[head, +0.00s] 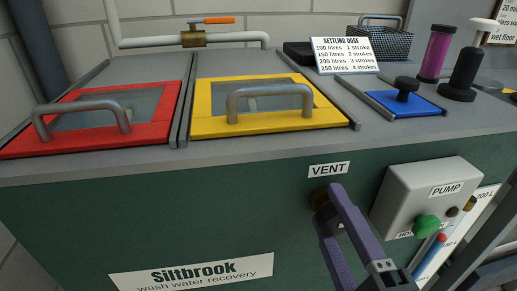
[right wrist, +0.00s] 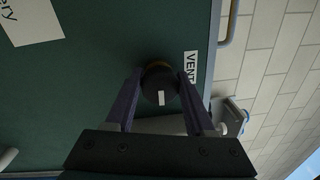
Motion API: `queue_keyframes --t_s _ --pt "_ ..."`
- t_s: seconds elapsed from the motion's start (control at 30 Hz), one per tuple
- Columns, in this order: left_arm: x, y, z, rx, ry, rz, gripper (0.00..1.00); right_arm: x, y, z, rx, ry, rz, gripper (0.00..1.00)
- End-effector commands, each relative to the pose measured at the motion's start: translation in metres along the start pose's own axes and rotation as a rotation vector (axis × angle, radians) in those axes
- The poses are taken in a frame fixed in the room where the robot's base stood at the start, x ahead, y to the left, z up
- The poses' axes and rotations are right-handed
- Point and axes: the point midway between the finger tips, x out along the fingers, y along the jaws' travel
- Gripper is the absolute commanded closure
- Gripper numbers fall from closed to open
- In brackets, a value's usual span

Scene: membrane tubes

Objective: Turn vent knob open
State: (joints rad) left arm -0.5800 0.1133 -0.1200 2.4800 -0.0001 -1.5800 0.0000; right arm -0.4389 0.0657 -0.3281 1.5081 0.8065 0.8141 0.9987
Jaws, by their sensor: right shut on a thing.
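The vent knob (right wrist: 158,88) is a dark round knob with a white mark, on a brass-coloured stem on the green front panel. It sits below the VENT label (head: 328,169) in the head view. My right gripper (head: 328,200) has its purple fingers around the knob, and in the head view they hide most of it. In the right wrist view the fingers of my right gripper (right wrist: 158,85) lie on both sides of the knob, shut on it. The white mark runs nearly along the fingers' direction. My left gripper is not in view.
A grey pump box (head: 428,200) with a green button (head: 426,225) stands out from the panel just right of my right gripper. Above are a red-framed lid (head: 160,130) and a yellow-framed lid (head: 205,125) with handles.

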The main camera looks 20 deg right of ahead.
Motion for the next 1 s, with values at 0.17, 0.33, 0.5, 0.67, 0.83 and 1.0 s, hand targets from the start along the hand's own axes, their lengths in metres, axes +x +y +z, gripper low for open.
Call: queue_keyframes --t_s 0.17,0.33,0.5,0.67,0.83,1.0 --pt "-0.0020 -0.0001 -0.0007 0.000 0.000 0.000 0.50 0.0008 -0.0025 0.0007 -0.037 -0.003 -0.007 1.00" --pt "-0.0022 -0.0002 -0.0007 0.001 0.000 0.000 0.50 0.0008 -0.0025 0.0008 -0.050 -0.004 -0.008 1.00" --pt "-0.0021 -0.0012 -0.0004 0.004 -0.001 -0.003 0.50 0.0008 -0.0026 0.0009 -0.051 -0.005 -0.008 1.00" --pt "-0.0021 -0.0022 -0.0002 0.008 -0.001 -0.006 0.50 0.0009 -0.0028 0.0009 -0.050 -0.005 -0.009 0.44" --pt "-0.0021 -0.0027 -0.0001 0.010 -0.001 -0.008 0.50 0.0006 -0.0020 0.0007 -0.049 -0.004 -0.006 0.25" --pt "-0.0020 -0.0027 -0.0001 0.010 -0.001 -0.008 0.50 0.0004 -0.0012 0.0005 -0.048 -0.004 -0.004 0.17"
